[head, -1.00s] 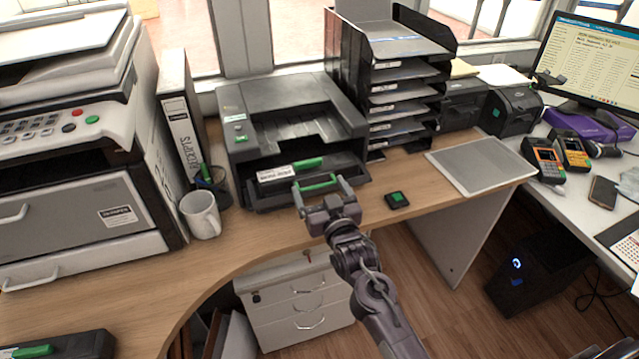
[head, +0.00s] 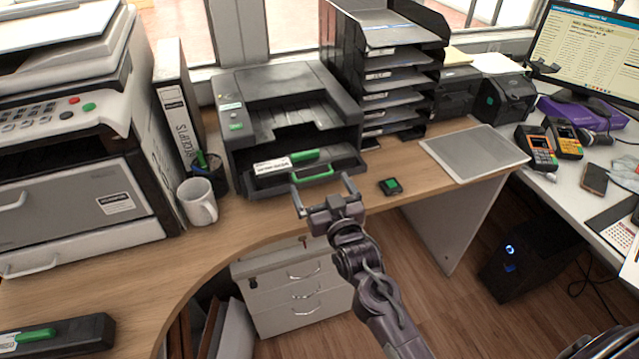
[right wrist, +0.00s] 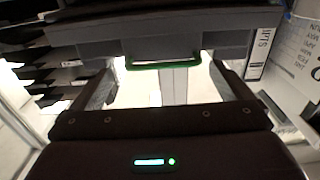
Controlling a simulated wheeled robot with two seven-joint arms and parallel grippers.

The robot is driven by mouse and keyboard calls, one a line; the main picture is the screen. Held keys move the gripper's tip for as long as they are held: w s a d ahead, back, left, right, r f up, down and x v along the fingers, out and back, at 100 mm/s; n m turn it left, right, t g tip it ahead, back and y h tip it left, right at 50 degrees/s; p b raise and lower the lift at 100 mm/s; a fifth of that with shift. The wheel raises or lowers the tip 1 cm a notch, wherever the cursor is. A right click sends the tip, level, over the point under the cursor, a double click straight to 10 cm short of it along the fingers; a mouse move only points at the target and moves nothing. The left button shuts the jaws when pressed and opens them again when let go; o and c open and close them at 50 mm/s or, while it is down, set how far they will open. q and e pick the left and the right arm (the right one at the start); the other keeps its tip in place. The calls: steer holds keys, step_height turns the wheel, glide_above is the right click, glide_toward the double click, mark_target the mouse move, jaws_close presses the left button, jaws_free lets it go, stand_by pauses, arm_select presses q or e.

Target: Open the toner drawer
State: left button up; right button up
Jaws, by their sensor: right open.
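The dark grey printer (head: 290,112) stands on the wooden counter. Its toner drawer (head: 268,181) is at the bottom front, with a green bar handle (head: 313,174). A white label (head: 272,164) and a green strip (head: 305,155) show just above the drawer front. How far the drawer is out, if at all, I cannot tell. My right gripper (head: 322,185) is open and empty in front of the handle, fingers apart on either side of it. In the right wrist view the handle (right wrist: 163,66) lies ahead, between the fingers and clear of both. My left gripper is not in view.
A white mug (head: 198,203) and a pen cup (head: 212,175) stand left of the printer. A small black box with a green top (head: 390,186) lies to the right. A black cartridge with a green grip (head: 55,336) lies at the lower left. The paper-tray rack (head: 385,75) stands close on the right.

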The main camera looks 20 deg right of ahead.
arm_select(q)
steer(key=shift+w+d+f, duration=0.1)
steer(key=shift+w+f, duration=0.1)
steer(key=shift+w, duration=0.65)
arm_select(e)
steer(key=s, duration=0.5)
steer(key=shift+s+d, duration=0.2)
steer(key=shift+s, duration=0.2)
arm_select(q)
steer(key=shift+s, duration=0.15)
